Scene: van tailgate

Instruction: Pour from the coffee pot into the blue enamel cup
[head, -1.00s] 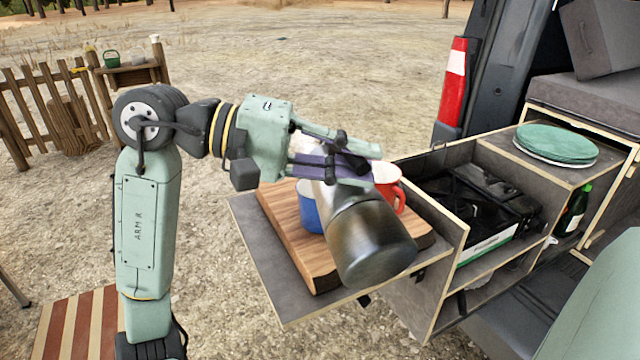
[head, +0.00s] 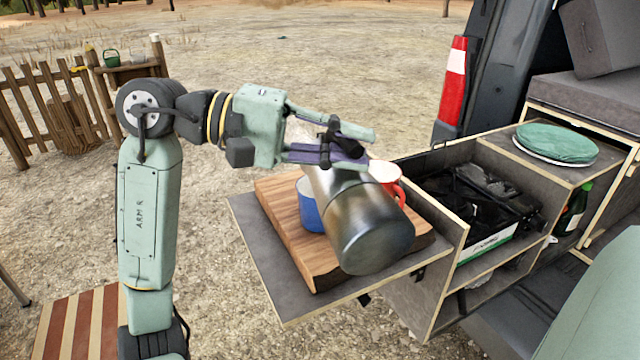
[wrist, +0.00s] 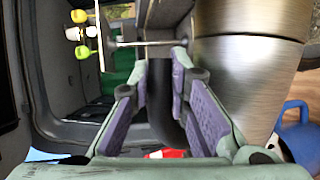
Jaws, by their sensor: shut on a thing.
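The steel coffee pot (head: 358,220) hangs tilted above the board, its base toward the lower right and its top toward the upper left. My gripper (head: 350,150) is shut on its black handle, which shows between the fingers in the wrist view (wrist: 162,95). The blue enamel cup (head: 309,208) stands on the board, partly hidden behind the pot. Part of it shows at the right edge of the wrist view (wrist: 298,128). The pot's mouth and the cup's inside are hidden, and I see no stream of coffee.
A red cup (head: 398,190) stands right of the pot on the wooden board (head: 283,222), which lies on the grey pull-out shelf (head: 262,262). The drawer with a black stove (head: 485,205) is to the right. Green plates (head: 556,143) and a green bottle (head: 577,210) are farther right.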

